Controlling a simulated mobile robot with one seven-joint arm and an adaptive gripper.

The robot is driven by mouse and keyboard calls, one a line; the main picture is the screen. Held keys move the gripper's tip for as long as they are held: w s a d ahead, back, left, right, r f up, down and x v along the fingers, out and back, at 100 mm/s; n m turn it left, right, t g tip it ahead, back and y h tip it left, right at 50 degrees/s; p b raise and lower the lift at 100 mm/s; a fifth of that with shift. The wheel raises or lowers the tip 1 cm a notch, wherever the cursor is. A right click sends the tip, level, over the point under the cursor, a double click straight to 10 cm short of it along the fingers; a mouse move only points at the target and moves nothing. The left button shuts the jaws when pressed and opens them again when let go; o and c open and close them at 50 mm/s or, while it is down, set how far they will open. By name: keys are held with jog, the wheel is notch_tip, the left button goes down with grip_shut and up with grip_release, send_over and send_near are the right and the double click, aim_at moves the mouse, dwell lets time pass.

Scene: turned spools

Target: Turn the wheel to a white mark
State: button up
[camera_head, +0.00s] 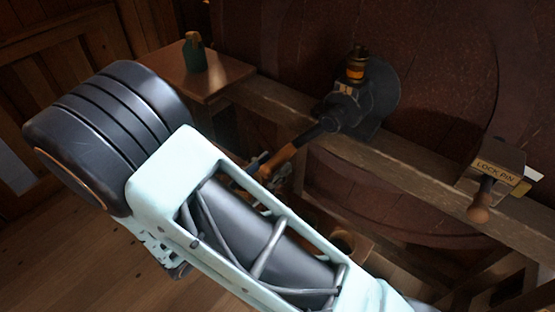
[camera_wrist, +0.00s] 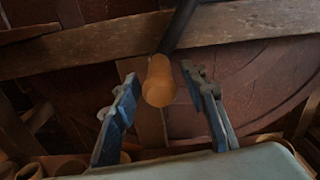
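The wheel (camera_head: 440,60) is a large dark red-brown wooden disc behind a horizontal beam. A dark crank (camera_head: 322,127) runs from its hub (camera_head: 378,95) down and left to an orange-brown wooden handle (camera_head: 280,158). In the wrist view the handle (camera_wrist: 158,82) points toward the camera, between the two blue fingers of my gripper (camera_wrist: 161,76). The fingers are wide apart, with a visible gap on each side of the handle. In the head view my arm hides most of the gripper. I cannot make out a white mark on the wheel.
A box labelled LOCK PIN (camera_head: 497,172) with a wooden knob (camera_head: 481,205) sits on the beam (camera_head: 420,168) at right. A green bottle (camera_head: 194,55) stands on a small wooden shelf (camera_head: 225,75). Round wooden pieces (camera_wrist: 30,171) lie low in the wrist view.

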jog(key=shift+x, duration=1.3)
grip_shut()
